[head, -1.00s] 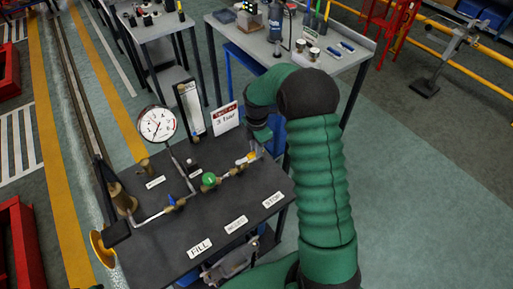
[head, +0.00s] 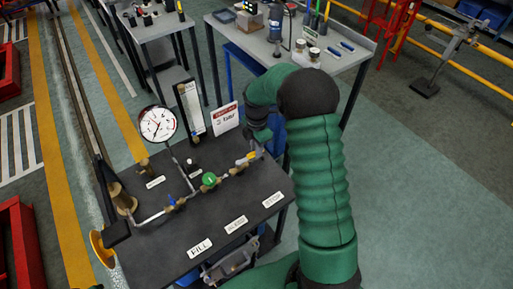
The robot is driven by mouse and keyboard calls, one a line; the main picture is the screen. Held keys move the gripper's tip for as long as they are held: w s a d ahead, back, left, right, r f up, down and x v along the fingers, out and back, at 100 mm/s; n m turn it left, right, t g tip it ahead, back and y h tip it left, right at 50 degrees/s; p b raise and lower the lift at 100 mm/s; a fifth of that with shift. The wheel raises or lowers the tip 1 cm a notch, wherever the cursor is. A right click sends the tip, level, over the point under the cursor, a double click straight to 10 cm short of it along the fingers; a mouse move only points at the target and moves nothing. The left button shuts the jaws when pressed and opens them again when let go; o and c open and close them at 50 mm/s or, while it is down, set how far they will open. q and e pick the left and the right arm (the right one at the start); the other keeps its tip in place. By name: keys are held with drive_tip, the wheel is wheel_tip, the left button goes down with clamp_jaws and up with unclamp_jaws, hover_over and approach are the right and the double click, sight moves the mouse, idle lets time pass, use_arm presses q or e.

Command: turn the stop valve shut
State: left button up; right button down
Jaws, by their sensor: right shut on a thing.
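The stop valve, with a yellow handle (head: 245,160), sits at the right end of the pipe run on the dark bench top (head: 215,215). The STOP label (head: 272,200) lies in front of it, near the bench's right edge. My right gripper (head: 257,146) reaches down from behind at the yellow handle and is shut on it; its fingertips are small and partly hidden by my arm. A green-handled valve (head: 209,180) and a blue-handled valve (head: 171,200) sit farther left on the same pipe. My left gripper is out of view.
A pressure gauge (head: 157,124), an upright sight glass (head: 191,108) and a red-and-white sign (head: 226,118) stand at the back of the bench. A FILL label (head: 200,247) lies at the front. A grey table (head: 345,65) with tools stands behind.

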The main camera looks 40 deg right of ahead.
drive_tip(key=shift+s+r, duration=0.1)
drive_tip(key=shift+s+a+r+m+p, duration=0.1)
drive_tip(key=shift+s+m+p, duration=0.35)
drive_tip(key=shift+m+p, duration=0.45)
drive_tip(key=m, duration=0.1)
drive_tip(key=s+m+p, duration=0.1)
drive_tip(key=shift+s+a+m, duration=0.25)
drive_tip(key=shift+a+m, duration=0.05)
drive_tip(key=shift+a, duration=0.05)
drive_tip(key=s+a+m+p, duration=0.1)
drive_tip(key=m, duration=0.1)
drive_tip(key=s+a+m+p, duration=0.1)
drive_tip(key=m, duration=0.1)
drive_tip(key=shift+s+m+p, duration=0.1)
drive_tip(key=shift+m+p, duration=0.2)
drive_tip(key=a+m+p, duration=0.1)
drive_tip(key=m, duration=0.1)
drive_tip(key=s+a+m+p, duration=0.1)
drive_tip(key=m, duration=0.1)
drive_tip(key=shift+s+a+m, duration=0.1)
drive_tip(key=shift+a+m, duration=0.2)
drive_tip(key=shift+s+a+m+p, duration=0.1)
drive_tip(key=shift+a+m+p, duration=0.25)
drive_tip(key=shift+a+m, duration=0.55)
drive_tip(key=shift+a+m+p, duration=0.3)
drive_tip(key=shift+a+m, duration=0.1)
drive_tip(key=shift+m, duration=0.7)
drive_tip(key=c, duration=1.4)
unclamp_jaws()
drive_tip(key=shift+a, duration=0.1)
